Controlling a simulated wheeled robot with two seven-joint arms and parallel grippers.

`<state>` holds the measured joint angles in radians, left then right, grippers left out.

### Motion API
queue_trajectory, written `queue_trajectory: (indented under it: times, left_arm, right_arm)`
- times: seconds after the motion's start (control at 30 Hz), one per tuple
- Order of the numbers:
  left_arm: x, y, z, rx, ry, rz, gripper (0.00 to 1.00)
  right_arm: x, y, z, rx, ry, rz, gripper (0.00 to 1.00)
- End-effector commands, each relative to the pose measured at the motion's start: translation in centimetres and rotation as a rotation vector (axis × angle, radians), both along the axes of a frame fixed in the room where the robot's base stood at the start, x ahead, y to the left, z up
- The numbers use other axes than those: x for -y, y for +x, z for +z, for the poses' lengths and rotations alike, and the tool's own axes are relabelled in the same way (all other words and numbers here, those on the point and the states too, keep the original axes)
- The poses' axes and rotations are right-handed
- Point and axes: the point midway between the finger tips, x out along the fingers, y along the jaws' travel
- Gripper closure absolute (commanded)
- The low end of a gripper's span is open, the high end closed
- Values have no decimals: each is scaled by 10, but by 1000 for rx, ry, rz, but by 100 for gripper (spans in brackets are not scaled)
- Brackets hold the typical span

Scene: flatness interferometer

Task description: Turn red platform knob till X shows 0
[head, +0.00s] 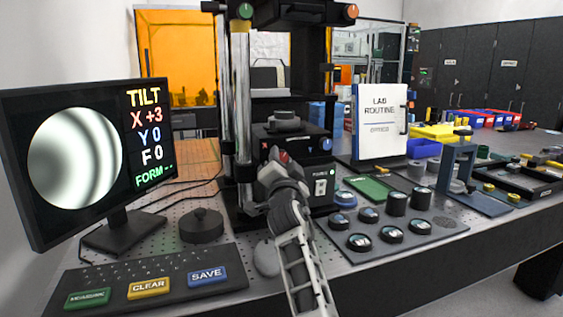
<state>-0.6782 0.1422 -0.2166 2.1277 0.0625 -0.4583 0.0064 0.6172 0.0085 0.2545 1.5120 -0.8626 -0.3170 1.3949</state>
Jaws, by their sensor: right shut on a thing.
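The monitor (85,155) at the left shows TILT, X +3, Y 0, F 0 and FORM with dashes, next to a round grey image with curved dark fringes. The red platform knob (284,157) is on the front of the interferometer's platform (300,142), and only a little red shows past my gripper. My right gripper (277,162) reaches up from the bottom and is shut on the red knob; its fingers hide most of it. A blue knob (326,144) is to the right on the same platform. My left gripper is not in view.
Keys (148,287) lie at the front left. A round dark disc (201,225) stands left of my arm. A mat with several round optics (400,239) lies to the right, near my forearm. A lab routine sign (381,120) stands behind it.

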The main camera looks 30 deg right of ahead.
Motion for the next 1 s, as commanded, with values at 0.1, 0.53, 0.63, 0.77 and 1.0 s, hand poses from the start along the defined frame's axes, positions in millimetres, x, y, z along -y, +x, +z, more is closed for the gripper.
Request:
queue_trajectory:
  times: [0.1, 0.53, 0.63, 0.77, 1.0]
  left_arm:
    - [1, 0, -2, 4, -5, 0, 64]
    - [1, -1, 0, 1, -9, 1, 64]
    - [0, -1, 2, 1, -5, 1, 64]
    - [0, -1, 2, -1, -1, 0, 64]
    - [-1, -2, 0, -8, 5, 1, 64]
  right_arm:
    - [0, 0, -3, -16, -63, 0, 91]
    - [2, 0, -1, -92, -371, 0, 91]
    - [3, -1, -1, -106, -431, -1, 91]
    - [3, 0, -2, -121, -493, 0, 91]
    - [3, 0, -3, -136, -553, 1, 91]
